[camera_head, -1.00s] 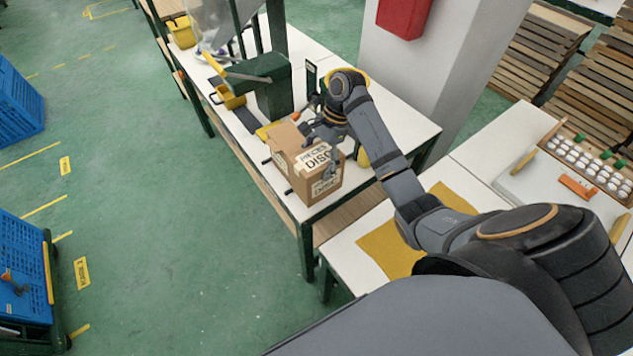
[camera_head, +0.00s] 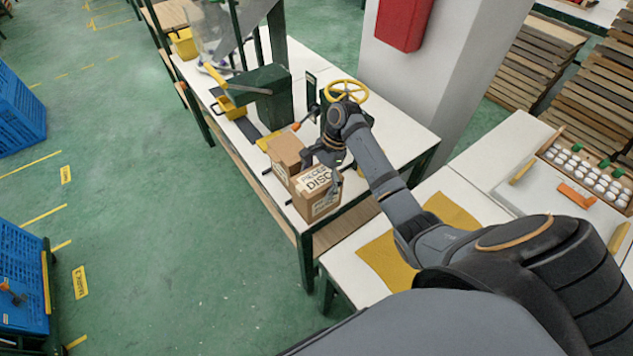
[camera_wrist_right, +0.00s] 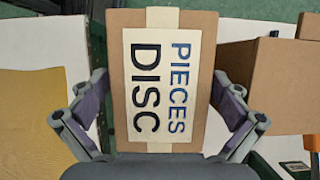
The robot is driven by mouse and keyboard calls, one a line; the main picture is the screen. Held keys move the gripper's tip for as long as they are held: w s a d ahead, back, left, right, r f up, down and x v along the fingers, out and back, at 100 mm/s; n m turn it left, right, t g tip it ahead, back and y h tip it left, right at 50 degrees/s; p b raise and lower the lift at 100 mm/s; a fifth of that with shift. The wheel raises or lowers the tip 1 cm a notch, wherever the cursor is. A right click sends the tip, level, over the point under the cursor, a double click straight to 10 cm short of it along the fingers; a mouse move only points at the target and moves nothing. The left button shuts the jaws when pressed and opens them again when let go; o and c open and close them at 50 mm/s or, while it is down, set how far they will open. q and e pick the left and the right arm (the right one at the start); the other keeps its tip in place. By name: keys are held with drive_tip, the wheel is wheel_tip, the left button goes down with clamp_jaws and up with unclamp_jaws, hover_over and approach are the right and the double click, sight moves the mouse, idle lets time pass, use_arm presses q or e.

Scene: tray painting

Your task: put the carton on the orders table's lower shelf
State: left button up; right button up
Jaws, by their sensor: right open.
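The carton (camera_head: 305,202) is a brown box with a white "PIECES DISC" label on top, at the near corner of the white-topped table (camera_head: 402,126) in the head view. I cannot tell whether its base rests fully on the table top. My right gripper (camera_head: 328,156) is over it, pointing down. In the right wrist view the carton (camera_wrist_right: 208,100) lies between the two open fingers of the gripper (camera_wrist_right: 160,84), which are spread to either side of it. A wooden lower shelf (camera_head: 343,226) shows beneath the table top. My left gripper is not in view.
A second brown box (camera_head: 285,147) stands just behind the carton, and is at the right in the wrist view (camera_wrist_right: 276,85). A green press (camera_head: 268,98) and a yellow handwheel (camera_head: 347,90) stand farther back. A yellow cloth (camera_head: 390,262) lies on the nearer table.

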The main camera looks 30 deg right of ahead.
drive_tip(key=shift+r, duration=0.1)
drive_tip(key=v, duration=0.5)
drive_tip(key=p+v, duration=0.4)
drive_tip(key=v, duration=0.3)
